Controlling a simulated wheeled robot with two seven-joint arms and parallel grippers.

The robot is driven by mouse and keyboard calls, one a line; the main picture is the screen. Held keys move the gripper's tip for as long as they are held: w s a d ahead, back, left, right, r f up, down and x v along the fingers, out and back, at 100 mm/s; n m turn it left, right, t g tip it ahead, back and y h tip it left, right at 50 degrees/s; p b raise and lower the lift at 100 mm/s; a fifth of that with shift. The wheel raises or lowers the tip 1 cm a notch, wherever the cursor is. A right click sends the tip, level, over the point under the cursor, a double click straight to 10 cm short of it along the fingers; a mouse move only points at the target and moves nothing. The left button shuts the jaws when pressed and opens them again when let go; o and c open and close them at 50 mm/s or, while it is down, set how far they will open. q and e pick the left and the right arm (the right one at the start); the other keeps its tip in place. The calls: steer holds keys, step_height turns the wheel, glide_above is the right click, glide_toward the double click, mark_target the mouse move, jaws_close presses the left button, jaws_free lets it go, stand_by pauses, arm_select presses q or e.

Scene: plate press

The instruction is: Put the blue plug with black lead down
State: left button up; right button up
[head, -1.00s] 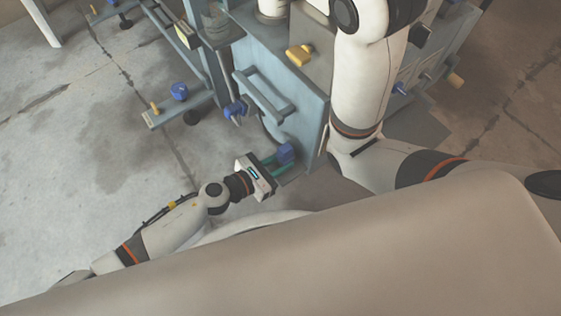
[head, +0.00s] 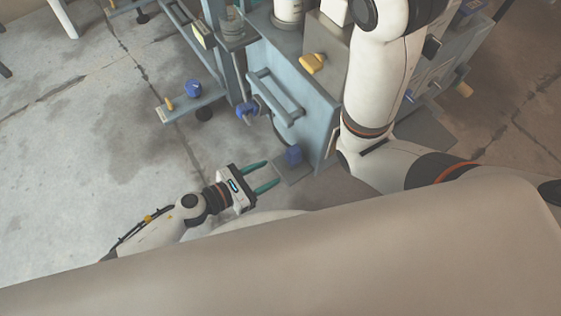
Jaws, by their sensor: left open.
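A blue plug (head: 293,155) sits upright on a small grey ledge (head: 294,172) low at the front of the blue-grey press. A black lead (head: 276,128) curves down the press side just above it; where it joins the plug is not clear. My left gripper (head: 271,172) is open and empty, to the lower left of the plug. Its two teal fingers point toward the plug and stand apart from it. My right arm crosses the press at the right, and its gripper is not in view.
The press (head: 321,114) has a protruding handle (head: 274,96) and a blue knob (head: 247,110) above the ledge. A side arm carries another blue knob (head: 193,88) and a yellow peg (head: 169,104).

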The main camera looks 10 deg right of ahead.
arm_select(q)
steer(key=v, duration=0.4)
steer(key=shift+a+p, duration=0.1)
steer(key=shift+p, duration=0.2)
